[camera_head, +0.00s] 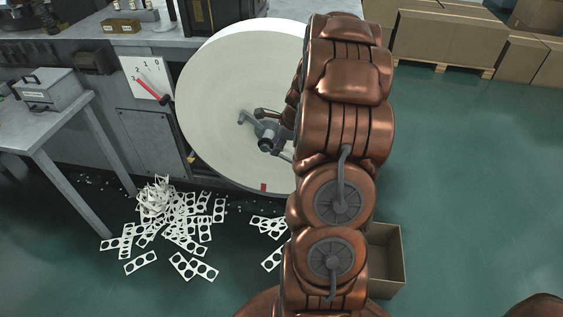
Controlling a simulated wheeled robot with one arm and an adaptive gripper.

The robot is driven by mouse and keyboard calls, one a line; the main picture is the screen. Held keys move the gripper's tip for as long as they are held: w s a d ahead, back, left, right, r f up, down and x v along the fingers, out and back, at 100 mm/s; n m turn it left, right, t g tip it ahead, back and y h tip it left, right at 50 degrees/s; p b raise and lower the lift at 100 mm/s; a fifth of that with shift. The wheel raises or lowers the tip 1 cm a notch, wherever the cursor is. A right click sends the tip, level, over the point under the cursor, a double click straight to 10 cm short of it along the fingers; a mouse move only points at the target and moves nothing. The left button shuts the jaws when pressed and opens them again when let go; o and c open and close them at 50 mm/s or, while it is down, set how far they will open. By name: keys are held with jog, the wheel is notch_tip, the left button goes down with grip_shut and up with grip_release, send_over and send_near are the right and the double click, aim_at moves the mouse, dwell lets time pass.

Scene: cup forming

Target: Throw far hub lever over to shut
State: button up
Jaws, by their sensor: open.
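A large cream paper roll (225,110) stands on edge at the front of the grey machine. A grey hub (266,136) with a dark round centre sits in the middle of its face. One short grey lever (245,118) sticks out from the hub to the upper left. Another grey arm of the hub shows at the lower right, partly behind my copper arm. My gripper (263,115) is at the hub's upper side, close to the lever; its fingers are small, dark and partly hidden by my arm. It is open, with nothing seen between the fingers. I cannot tell whether it touches the hub.
A white dial plate (146,78) with a red pointer is on the machine left of the roll. Punched paper scraps (180,220) litter the floor below. An open cardboard box (386,255) stands behind my arm. Stacked cartons (449,38) fill the upper right; the right floor is clear.

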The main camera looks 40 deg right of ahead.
aim_at(282, 155)
jog(key=shift+w+d+f+m+h+b, duration=0.1)
jog(key=shift+w+d+f+m, duration=0.45)
jog(key=shift+f, duration=1.15)
jog(key=shift+w+d+f+m+h+b, duration=0.1)
jog(key=shift+w+d+f+m, duration=0.15)
jog(key=shift+d+f, duration=1.05)
jog(key=shift+w+d+f+m+h+b, duration=0.1)
jog(key=shift+w+d+f+m, duration=0.25)
jog(key=shift+f, duration=1.75)
jog(key=shift+w, duration=0.1)
grip_shut()
